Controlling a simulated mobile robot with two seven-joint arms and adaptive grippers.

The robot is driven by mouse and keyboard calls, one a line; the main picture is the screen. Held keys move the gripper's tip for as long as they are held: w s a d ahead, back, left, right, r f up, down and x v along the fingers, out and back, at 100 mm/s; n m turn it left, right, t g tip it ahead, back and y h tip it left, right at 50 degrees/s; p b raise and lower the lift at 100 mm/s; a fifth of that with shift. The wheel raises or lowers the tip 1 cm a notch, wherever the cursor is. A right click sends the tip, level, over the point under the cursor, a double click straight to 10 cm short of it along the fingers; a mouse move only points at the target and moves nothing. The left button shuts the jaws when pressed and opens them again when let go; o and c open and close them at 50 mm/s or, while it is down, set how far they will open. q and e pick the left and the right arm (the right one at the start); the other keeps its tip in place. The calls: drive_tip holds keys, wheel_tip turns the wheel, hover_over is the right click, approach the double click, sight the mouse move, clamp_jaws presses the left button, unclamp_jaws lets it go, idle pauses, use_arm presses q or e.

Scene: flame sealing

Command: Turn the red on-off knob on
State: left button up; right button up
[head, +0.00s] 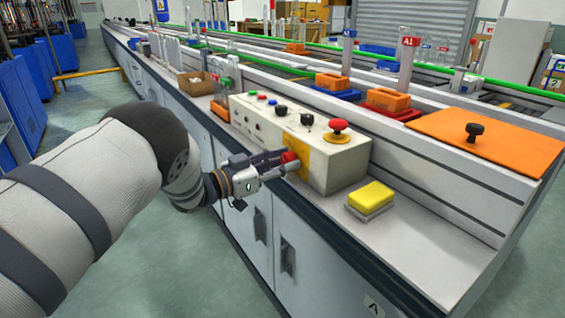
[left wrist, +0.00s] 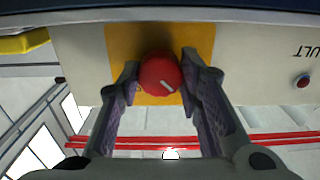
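The red on-off knob (head: 289,157) is on the yellow panel at the front of a beige control box (head: 350,163). My left gripper (head: 291,166) reaches it from the left, and its fingers partly hide the knob. In the left wrist view, the round red knob (left wrist: 158,74) sits between the two fingertips (left wrist: 160,76). The fingers look closed in against both sides of it. A short white mark on its face slants down to the right. My right gripper is not in view.
A red mushroom button (head: 337,125) and black knobs (head: 307,120) are on the box top. A yellow sponge-like block (head: 371,196) lies on the bench to the right. Orange bins (head: 388,99) and an orange mat (head: 490,137) lie behind.

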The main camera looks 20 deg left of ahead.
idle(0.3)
use_arm(q)
drive_tip(key=m+p, duration=0.1)
drive_tip(key=m, duration=0.3)
drive_tip(key=shift+r, duration=0.1)
drive_tip(key=m, duration=0.4)
drive_tip(key=shift+m+p, duration=0.3)
drive_tip(key=shift+p, duration=0.05)
drive_tip(key=m, duration=0.9)
drive_tip(key=shift+p, duration=0.4)
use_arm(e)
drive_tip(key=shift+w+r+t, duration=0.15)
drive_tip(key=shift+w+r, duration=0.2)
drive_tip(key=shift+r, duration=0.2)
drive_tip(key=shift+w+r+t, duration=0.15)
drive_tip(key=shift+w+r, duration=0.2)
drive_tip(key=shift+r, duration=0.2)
use_arm(q)
drive_tip(key=shift+m, duration=0.3)
drive_tip(key=o, duration=1.2)
drive_tip(key=shift+c, duration=0.2)
